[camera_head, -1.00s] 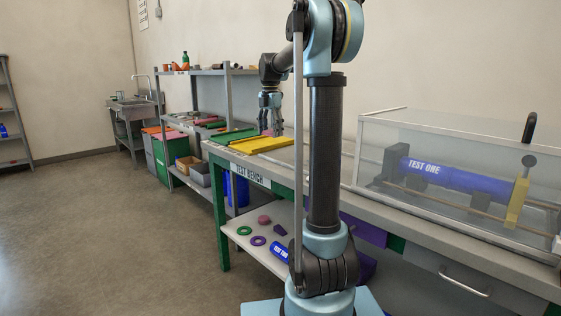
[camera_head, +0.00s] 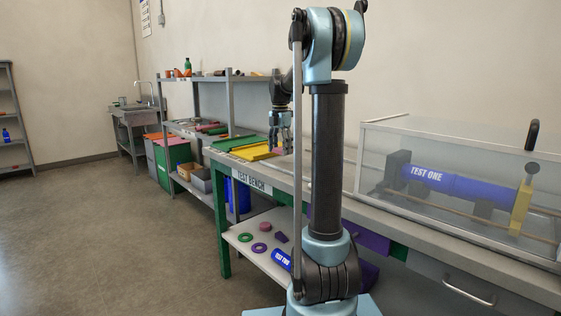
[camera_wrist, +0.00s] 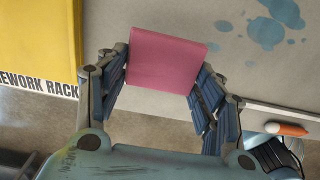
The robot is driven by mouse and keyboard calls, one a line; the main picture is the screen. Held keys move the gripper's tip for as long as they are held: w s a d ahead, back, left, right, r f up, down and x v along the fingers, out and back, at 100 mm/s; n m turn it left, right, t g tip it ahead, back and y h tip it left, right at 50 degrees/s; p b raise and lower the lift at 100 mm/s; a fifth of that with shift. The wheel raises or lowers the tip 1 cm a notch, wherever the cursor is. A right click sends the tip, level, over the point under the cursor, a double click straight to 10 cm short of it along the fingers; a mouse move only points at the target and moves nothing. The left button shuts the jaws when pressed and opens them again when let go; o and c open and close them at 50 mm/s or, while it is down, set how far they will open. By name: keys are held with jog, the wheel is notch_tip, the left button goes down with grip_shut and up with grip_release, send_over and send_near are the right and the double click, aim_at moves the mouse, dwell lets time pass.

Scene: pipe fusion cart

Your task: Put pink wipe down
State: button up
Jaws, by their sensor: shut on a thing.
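The pink wipe (camera_wrist: 165,62) is a flat pink piece between the fingers of my gripper (camera_wrist: 160,85) in the wrist view. The gripper is shut on it, with a finger at each side. Behind the wipe is the grey bench top (camera_wrist: 215,25), which has bluish wet-looking spots (camera_wrist: 270,25). In the head view my gripper (camera_head: 279,146) points down over the far end of the test bench, beside the yellow tray (camera_head: 245,153). The wipe is hard to make out there. I cannot tell whether it touches the bench.
A green tray (camera_head: 232,142) lies beyond the yellow one. A clear case (camera_head: 440,135) with a blue pipe (camera_head: 455,184) fills the bench's right part. An orange-tipped object (camera_wrist: 286,129) shows at lower right in the wrist view. Shelving (camera_head: 228,100) stands behind.

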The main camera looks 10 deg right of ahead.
aim_at(280, 165)
jog(key=shift+f, duration=2.2)
jog(key=shift+f, duration=0.55)
jog(key=o, duration=1.3)
jog(key=r, duration=1.8)
jog(key=shift+w+a+r, duration=0.1)
jog(key=shift+w, duration=0.15)
